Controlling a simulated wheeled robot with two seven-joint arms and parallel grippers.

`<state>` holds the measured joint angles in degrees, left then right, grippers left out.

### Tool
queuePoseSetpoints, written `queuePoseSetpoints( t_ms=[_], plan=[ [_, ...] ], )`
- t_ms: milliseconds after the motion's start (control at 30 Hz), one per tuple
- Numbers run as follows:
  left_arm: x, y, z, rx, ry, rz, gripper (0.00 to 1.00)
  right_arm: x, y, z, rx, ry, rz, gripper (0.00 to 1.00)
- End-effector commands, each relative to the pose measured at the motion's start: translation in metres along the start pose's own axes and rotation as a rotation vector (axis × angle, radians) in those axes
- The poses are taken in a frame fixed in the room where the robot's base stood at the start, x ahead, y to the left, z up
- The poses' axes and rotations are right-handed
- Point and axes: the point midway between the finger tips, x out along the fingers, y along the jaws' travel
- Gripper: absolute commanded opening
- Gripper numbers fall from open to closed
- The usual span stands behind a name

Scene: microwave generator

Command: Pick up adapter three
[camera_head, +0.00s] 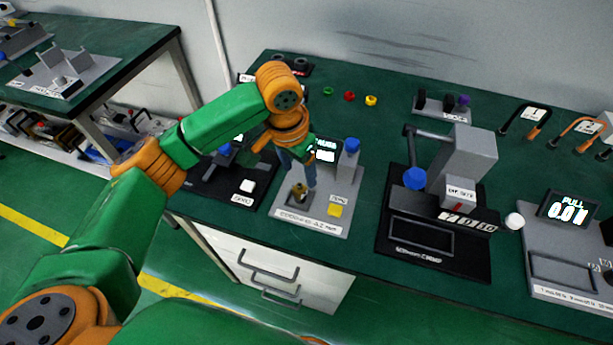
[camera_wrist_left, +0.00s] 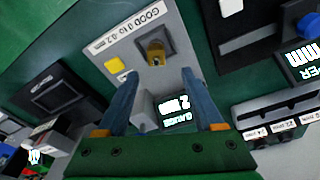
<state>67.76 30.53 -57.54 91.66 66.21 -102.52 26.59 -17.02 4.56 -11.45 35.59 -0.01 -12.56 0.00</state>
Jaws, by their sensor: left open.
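My left gripper (camera_head: 298,178) is open and points down over the grey gauge station (camera_head: 330,214) on the green bench. In the left wrist view its two blue-grey fingers (camera_wrist_left: 159,75) are apart, with nothing between them. A small brass-coloured part (camera_head: 299,191) sits on a dark square pad of the station, just below and beyond the fingertips. It also shows in the left wrist view (camera_wrist_left: 156,52), near the "GOOD" label. I cannot read any number on it, so I cannot tell whether it is adapter three. My right gripper is not in view.
A yellow button (camera_head: 335,210) and a blue-topped post (camera_head: 350,155) stand on the station beside the gripper. A black crimp machine (camera_head: 435,240) is to the right, and a pull tester (camera_head: 575,250) beyond it. Coloured rings (camera_head: 349,96) lie behind on clear bench.

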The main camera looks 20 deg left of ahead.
Motion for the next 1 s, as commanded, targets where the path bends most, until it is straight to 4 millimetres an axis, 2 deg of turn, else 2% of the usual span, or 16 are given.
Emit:
queuePoseSetpoints(
  t_ms=[233,300,400,567,600,633,833,867,1000],
  plan=[
    [0.042,0.0,0.004,-0.001,-0.006,0.001,0.69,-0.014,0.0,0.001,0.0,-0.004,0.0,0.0],
    [0.056,0.0,0.004,0.0,-0.003,0.0,0.69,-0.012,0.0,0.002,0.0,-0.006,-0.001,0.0],
    [0.065,0.0,0.004,0.001,-0.001,0.001,0.69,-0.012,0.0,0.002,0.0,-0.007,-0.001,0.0],
    [0.066,0.0,0.004,0.002,0.001,0.0,0.69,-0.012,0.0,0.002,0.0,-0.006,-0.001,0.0],
    [0.066,0.0,0.004,0.002,0.001,0.0,0.66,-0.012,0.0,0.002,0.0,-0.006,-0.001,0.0],
    [0.066,0.0,0.004,0.002,0.001,0.0,0.58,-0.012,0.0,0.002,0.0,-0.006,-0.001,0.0],
    [0.065,0.0,0.004,0.002,0.001,0.0,0.04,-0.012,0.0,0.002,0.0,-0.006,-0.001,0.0],
    [0.065,0.0,0.004,0.002,0.001,0.0,0.0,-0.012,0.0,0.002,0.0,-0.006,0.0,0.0],
    [0.065,0.0,0.003,0.002,0.001,0.0,0.0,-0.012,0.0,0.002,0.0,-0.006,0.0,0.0]
  ],
)
